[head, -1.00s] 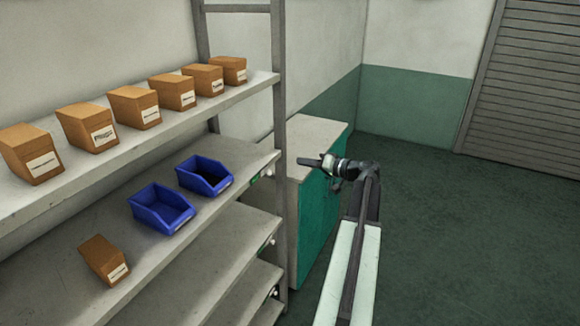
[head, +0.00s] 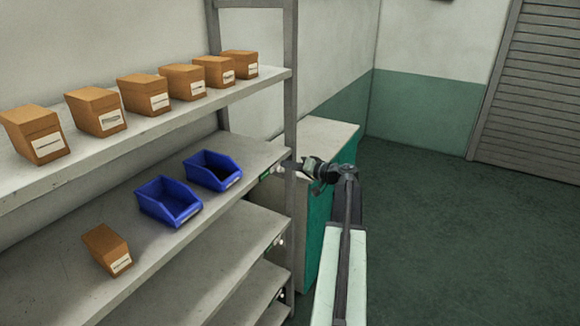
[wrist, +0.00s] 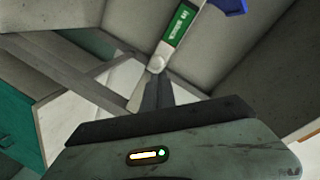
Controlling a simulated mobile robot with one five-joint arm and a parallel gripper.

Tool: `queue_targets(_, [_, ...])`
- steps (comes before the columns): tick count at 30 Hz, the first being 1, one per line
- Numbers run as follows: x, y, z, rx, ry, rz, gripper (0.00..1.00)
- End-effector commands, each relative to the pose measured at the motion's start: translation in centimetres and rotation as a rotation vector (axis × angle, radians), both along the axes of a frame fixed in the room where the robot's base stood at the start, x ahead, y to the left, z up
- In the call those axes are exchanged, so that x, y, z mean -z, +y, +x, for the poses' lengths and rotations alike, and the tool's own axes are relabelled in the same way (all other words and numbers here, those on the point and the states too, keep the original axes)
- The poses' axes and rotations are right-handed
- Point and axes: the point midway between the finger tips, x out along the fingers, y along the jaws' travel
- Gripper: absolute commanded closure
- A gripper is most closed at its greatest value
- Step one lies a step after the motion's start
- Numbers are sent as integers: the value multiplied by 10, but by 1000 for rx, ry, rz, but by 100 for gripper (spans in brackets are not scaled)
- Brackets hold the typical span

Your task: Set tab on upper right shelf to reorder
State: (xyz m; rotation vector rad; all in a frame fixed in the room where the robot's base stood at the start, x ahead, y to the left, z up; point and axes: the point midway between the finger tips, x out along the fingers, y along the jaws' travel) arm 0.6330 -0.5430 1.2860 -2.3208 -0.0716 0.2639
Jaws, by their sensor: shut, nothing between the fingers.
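The upper tab strip (head: 268,173) sits at the right end of the shelf edge that carries the blue bins. In the wrist view it shows a green label (wrist: 180,24) with white lettering too small to read surely, and a round white knob (wrist: 156,64) at one end of the green. A bare pale strip continues beyond the knob. My gripper (head: 288,166) is at the shelf's right end, by the post. Its shut, empty fingers (wrist: 157,84) point at the knob and overlap its near side in the picture; I cannot tell whether they touch.
A grey post (head: 291,100) stands close to my gripper. Lower shelf edges carry similar tabs (head: 273,243). Blue bins (head: 170,201) and a cardboard box (head: 107,249) sit on the shelf; several boxes stand above. A green cabinet (head: 318,215) is behind my arm. Floor at right is clear.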

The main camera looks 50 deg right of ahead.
Motion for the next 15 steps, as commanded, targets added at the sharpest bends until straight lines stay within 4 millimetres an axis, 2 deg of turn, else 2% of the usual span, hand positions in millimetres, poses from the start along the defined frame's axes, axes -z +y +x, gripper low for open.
queue_targets(4, [0, 1, -1, 0, 0, 0, 100])
queue_targets(7, [0, 11, -4, 0, 0, 0, 100])
queue_targets(15, [0, 59, -16, 0, 0, 0, 100])
